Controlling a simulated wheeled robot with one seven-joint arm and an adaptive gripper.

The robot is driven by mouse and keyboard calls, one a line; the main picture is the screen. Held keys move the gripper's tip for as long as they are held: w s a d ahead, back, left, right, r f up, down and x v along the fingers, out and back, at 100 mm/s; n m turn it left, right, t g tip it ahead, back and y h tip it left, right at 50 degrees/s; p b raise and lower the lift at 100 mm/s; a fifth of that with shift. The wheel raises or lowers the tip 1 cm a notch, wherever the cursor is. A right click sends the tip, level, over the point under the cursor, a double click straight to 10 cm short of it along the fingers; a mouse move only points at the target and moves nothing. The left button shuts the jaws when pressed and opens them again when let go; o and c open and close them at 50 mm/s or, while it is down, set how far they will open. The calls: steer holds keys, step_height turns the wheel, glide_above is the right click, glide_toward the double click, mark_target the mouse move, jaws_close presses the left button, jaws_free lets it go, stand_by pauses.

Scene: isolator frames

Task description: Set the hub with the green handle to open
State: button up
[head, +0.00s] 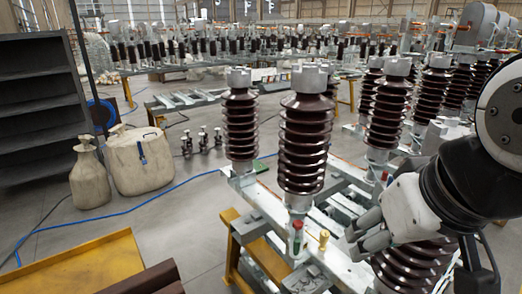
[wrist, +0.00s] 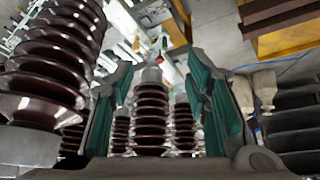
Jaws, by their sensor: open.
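My gripper (head: 362,238) is at the lower right of the head view, its grey fingers pointing left over the metal frame. In the wrist view its two teal-lined fingers (wrist: 162,62) stand wide apart with nothing gripped between them. A small upright fitting (head: 297,238) with a red top and a green part stands on the frame, left of my gripper and apart from it. I cannot tell whether its green part is the hub's handle, or how it is set. A small red part (wrist: 159,58) and a green spot (wrist: 136,44) show beyond the fingers in the wrist view.
Tall brown ribbed insulators (head: 305,145) rise from the frame, and one (head: 415,262) is close below my gripper. A yellow fitting (head: 323,240) stands between the red-topped fitting and my gripper. A yellow tray (head: 85,268) is at lower left; grey floor lies between.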

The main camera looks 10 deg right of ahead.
steer(key=w+f+m+g, duration=0.1)
steer(key=w+m+g, duration=0.15)
steer(key=w, duration=0.65)
steer(key=m+g+b, duration=0.3)
steer(key=m, duration=0.5)
glide_above(298, 239)
step_height(298, 239, down, 19)
step_height(298, 239, down, 14)
steer(key=shift+f+p, duration=0.1)
steer(key=shift+p, duration=0.7)
jaws_close()
